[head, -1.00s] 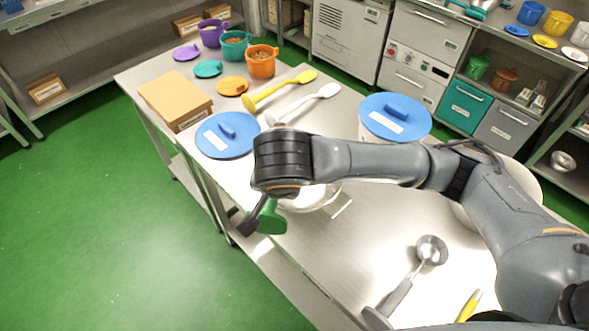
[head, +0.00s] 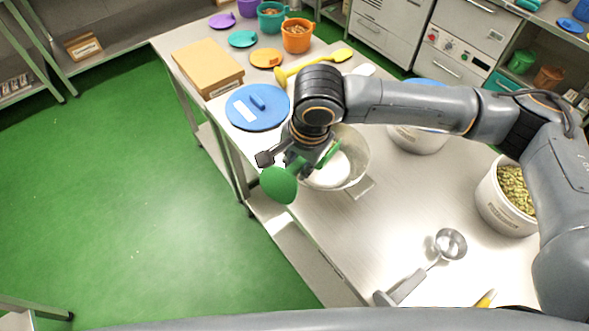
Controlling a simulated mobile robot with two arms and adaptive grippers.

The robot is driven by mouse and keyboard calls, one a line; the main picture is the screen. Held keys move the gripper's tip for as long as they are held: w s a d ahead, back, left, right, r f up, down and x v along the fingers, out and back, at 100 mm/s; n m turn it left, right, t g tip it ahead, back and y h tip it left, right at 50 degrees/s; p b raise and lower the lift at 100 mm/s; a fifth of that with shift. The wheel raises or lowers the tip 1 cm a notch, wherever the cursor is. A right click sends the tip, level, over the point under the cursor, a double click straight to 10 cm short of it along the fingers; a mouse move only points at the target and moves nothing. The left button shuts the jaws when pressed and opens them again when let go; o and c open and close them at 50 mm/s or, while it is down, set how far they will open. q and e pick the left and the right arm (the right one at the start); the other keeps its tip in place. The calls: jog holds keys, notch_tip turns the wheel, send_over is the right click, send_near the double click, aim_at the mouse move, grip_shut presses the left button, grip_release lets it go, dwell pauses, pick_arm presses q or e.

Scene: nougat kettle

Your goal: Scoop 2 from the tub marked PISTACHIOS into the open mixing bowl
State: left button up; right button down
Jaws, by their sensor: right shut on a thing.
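My right gripper (head: 298,162) is shut on a green scoop (head: 279,185). The scoop's round end hangs over the table's left edge, and I cannot see whether it holds anything. Just right of the gripper stands an open metal bowl (head: 358,165) with something white inside, partly hidden by my wrist. A white tub of green pistachios (head: 496,208) stands open at the right, partly covered by my right arm; its label is too small to read. My left gripper is out of view.
A metal ladle (head: 450,244) lies at the front of the steel table (head: 400,215). A white tub (head: 418,140) with a blue lid stands behind my arm. A loose blue lid (head: 258,108), a cardboard box (head: 207,67) and a yellow spoon (head: 298,70) lie farther back.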

jog(key=w+d+r+g+y+p, duration=0.1)
jog(key=p, duration=0.2)
jog(key=w+r+g+p, duration=0.1)
jog(key=r+p, duration=0.1)
jog(key=w+d+r+g+y+p, duration=0.1)
jog(key=p, duration=0.2)
jog(key=shift+w+d+r+g+y+p, duration=0.25)
jog(key=shift+w+d+g+y+p, duration=0.05)
jog(key=shift+w+d, duration=0.05)
jog(key=w+d+r+g+y, duration=0.2)
jog(key=w+r+g, duration=0.1)
jog(key=w+g, duration=0.1)
jog(key=shift+d+r+m+y+p, duration=0.3)
jog(key=shift+d+m+y, duration=0.05)
jog(key=shift+m+y, duration=0.05)
jog(key=shift+w, duration=0.1)
notch_tip(320, 180, up, 5)
jog(key=t+h, duration=0.3)
jog(key=t, duration=0.2)
jog(key=n+t+h, duration=0.1)
jog(key=t+h, duration=0.3)
jog(key=t, duration=0.2)
jog(key=shift+h, duration=0.3)
jog(key=shift+f, duration=0.1)
